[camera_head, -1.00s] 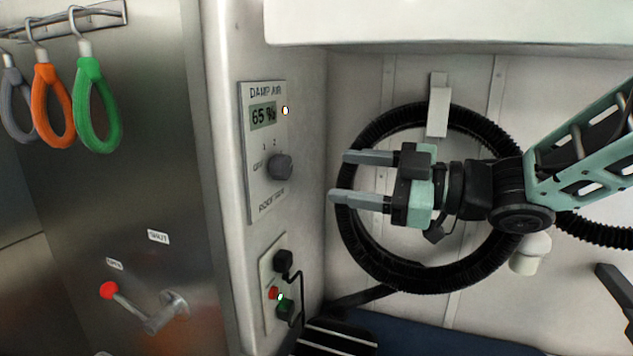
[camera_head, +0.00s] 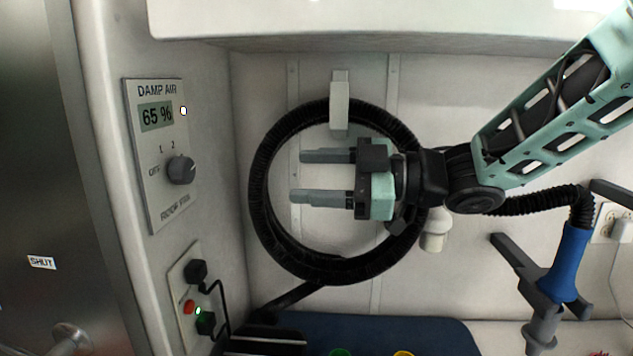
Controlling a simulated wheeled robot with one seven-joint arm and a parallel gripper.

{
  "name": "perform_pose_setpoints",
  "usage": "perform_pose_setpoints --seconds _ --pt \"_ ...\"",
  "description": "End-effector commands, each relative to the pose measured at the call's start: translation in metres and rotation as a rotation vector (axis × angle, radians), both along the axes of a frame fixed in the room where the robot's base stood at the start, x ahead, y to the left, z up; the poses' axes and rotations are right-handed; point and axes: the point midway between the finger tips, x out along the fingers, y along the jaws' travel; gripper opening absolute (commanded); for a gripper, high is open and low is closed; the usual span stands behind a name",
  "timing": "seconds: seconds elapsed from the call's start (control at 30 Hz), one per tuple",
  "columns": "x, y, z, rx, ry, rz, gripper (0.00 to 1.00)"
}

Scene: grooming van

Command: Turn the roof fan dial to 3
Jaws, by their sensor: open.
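The roof fan dial (camera_head: 181,170) is a dark round knob on a pale wall panel (camera_head: 157,205) at the left. The marks OFF, 1 and 2 show around it; a 3 cannot be made out. Which mark the knob points to is hard to tell. The panel also bears a DAMP AIR display (camera_head: 156,116) reading 65 % and a small white light. My gripper (camera_head: 308,176) is open and empty, its two fingers pointing left toward the panel. It is to the right of the dial, well apart from it, in front of the coiled hose.
A black coiled hose (camera_head: 262,232) hangs on the back wall. Below the panel, a plate (camera_head: 179,269) holds black plugs, a red button and a green light. A blue-handled nozzle (camera_head: 567,262) is at the right. An overhead cabinet (camera_head: 380,28) spans the top. Space between gripper and panel looks clear.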

Motion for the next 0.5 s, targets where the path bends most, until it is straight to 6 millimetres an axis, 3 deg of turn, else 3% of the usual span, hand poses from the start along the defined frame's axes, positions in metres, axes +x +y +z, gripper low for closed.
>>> perform_pose_setpoints --seconds 0.13,0.27,0.37,0.5 --pt "0.015 0.001 -0.019 -0.093 0.079 -0.233 0.59" --pt "0.019 -0.015 -0.053 -0.227 0.211 -0.471 0.59" --pt "0.006 -0.035 -0.085 -0.353 0.344 -0.628 0.59" --pt "-0.037 -0.070 -0.133 -0.559 0.560 -0.798 0.59"
